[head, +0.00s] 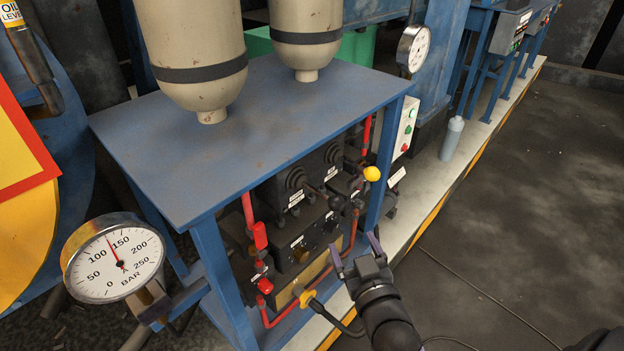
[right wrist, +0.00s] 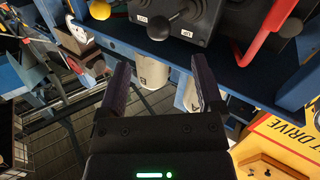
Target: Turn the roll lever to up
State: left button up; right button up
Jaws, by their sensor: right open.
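A control panel (head: 300,243) of dark boxes sits under a blue table. A lever with a black ball knob (head: 337,203) sticks out of it, and a yellow knob (head: 372,173) is to its right. The labels are too small to read, so I cannot tell for sure which lever is roll. My right gripper (head: 355,252) is open and empty, in front of and below the black knob. In the right wrist view, the black knob (right wrist: 160,28) lies beyond the open fingertips (right wrist: 160,64), apart from them, between two white labels. My left gripper is not in view.
The blue table (head: 250,120) carries two beige tanks (head: 200,50) above the panel, and its front leg (head: 385,165) stands right of the levers. Red pipes (head: 260,235) run at the panel's left. A pressure gauge (head: 112,262) is at lower left.

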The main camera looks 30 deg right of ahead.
aim_at(339, 211)
jog(key=b+x, duration=0.1)
jog(key=x, duration=0.2)
jog(key=b+x, duration=0.1)
jog(key=x, duration=0.5)
jog(key=shift+r+b, duration=0.35)
jog(key=shift+b, duration=0.05)
jog(key=shift+w+d+r, duration=0.1)
jog(key=shift+w+d, duration=0.15)
jog(key=shift+w, duration=0.45)
grip_shut()
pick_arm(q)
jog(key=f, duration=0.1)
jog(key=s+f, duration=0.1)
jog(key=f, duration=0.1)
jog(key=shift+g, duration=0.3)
